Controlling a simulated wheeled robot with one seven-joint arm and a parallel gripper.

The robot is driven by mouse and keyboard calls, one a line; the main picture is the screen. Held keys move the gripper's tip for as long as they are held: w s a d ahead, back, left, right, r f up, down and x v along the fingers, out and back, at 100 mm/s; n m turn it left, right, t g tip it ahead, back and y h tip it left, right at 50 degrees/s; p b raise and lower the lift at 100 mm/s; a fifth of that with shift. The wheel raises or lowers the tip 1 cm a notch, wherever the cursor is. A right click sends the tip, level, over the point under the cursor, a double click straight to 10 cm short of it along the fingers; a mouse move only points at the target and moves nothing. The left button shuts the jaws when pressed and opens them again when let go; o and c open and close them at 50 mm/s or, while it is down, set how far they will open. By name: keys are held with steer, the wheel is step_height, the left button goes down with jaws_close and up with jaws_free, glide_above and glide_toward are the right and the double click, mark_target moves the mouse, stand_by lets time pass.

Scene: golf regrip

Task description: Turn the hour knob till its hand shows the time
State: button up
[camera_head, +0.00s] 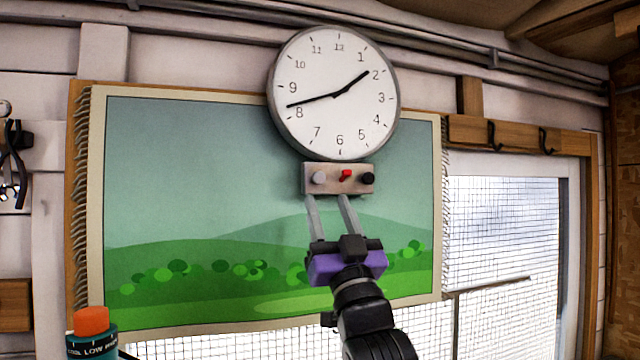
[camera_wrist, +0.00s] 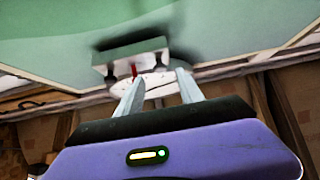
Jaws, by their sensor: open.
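The round white clock (camera_head: 340,125) hangs on the wall. Its shorter hand points near 2 and its longer hand between 8 and 9. I cannot tell which is the hour knob. My gripper (camera_head: 328,197) is open and empty, its fingertips just below the panel's lower edge in the head view. In the wrist view the fingers (camera_wrist: 159,78) are apart, with the red lever (camera_wrist: 134,70) near one tip.
A landscape hanging (camera_head: 200,190) with green hills covers the wall behind the panel. A rail with black hooks (camera_head: 493,133) is at right, above a mesh window (camera_head: 505,225). Pliers (camera_head: 14,160) hang at far left. An orange-capped bottle (camera_head: 91,335) stands at lower left.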

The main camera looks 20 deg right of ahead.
mark_target(320, 181)
steer(key=p+x, duration=0.2)
steer(key=x, duration=0.3)
steer(key=shift+w+r, duration=0.15)
steer(key=shift+r, duration=0.05)
jaws_close()
